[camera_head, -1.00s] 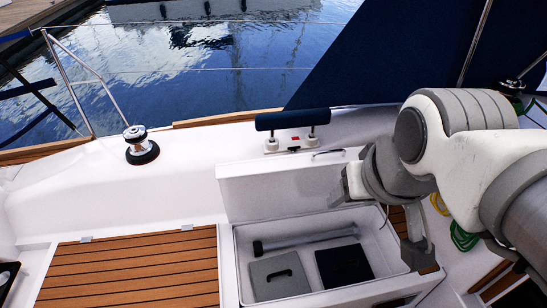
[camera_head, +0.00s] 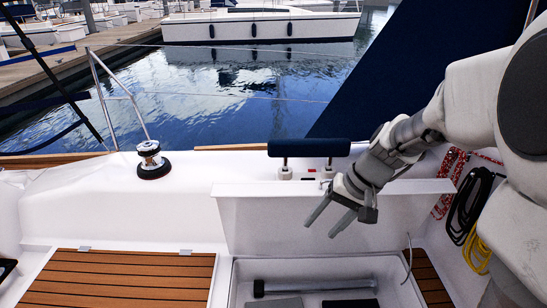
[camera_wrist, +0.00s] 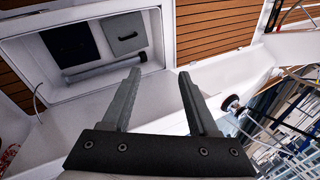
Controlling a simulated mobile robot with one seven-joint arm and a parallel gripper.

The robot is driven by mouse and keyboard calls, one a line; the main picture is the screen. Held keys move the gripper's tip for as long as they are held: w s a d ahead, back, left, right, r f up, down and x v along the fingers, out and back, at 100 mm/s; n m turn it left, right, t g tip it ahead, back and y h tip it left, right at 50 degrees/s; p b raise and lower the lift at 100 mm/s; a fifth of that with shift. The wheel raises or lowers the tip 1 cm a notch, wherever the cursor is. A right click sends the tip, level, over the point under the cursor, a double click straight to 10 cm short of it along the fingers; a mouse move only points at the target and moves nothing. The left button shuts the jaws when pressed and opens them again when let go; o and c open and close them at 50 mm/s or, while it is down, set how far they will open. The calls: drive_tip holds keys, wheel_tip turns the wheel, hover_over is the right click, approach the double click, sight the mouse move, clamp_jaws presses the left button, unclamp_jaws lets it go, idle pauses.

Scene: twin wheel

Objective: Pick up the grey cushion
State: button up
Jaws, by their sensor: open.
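The grey cushion (camera_head: 275,303) lies in an open white locker (camera_head: 231,287); only its far edge shows at the bottom of the head view. In the wrist view the grey cushion (camera_wrist: 126,42) shows more fully, with a dark handle. A dark navy cushion (camera_head: 350,303) lies beside it, also in the wrist view (camera_wrist: 75,48). My gripper (camera_head: 320,228) is open and empty, in front of the raised locker lid (camera_head: 262,225) in the head view. In the wrist view its spread fingers (camera_wrist: 159,73) have nothing between them, and the grey cushion is beyond them, to the upper left.
A grey bar with a black end (camera_head: 315,287) lies in the locker along the cushions' far side. A winch (camera_head: 152,160) and a navy roll (camera_head: 308,148) stand behind. Coiled ropes (camera_head: 465,205) hang at the right. Teak decking (camera_head: 120,277) is clear at the left.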

drive_tip(key=w+d+f+m+y+b, duration=0.1)
drive_tip(key=w+f+b, duration=0.25)
drive_tip(key=f, duration=0.75)
drive_tip(key=w+f+m+y+b, duration=0.2)
drive_tip(key=w+f+b, duration=0.15)
drive_tip(key=f, duration=0.75)
drive_tip(key=w+d+f+m+y+b, duration=0.1)
drive_tip(key=w+f+b, duration=0.25)
drive_tip(key=f, duration=0.75)
wheel_tip(320, 180, down, 32)
drive_tip(key=s+d+r+m+t+y+b, duration=0.1)
drive_tip(key=s+d+m+t+y+b, duration=0.1)
drive_tip(key=m+t+b, duration=0.5)
drive_tip(key=w+a+f+g+b, duration=0.1)
drive_tip(key=a+f+b, duration=0.1)
drive_tip(key=a, duration=0.1)
drive_tip(key=w+a+f+g+b, duration=0.1)
drive_tip(key=a+f+b, duration=0.1)
drive_tip(key=a, duration=0.1)
drive_tip(key=w+a+f+g+b, duration=0.1)
drive_tip(key=w+a+f+b, duration=0.1)
drive_tip(key=a, duration=0.1)
drive_tip(key=shift+w+a+f+n, duration=0.1)
drive_tip(key=shift+a+f+n, duration=0.05)
drive_tip(key=shift+f+n, duration=0.25)
drive_tip(key=b+x, duration=0.3)
drive_tip(key=x, duration=0.2)
drive_tip(key=shift+f, duration=0.25)
drive_tip(key=shift+w+a, duration=0.15)
drive_tip(key=shift+w, duration=0.05)
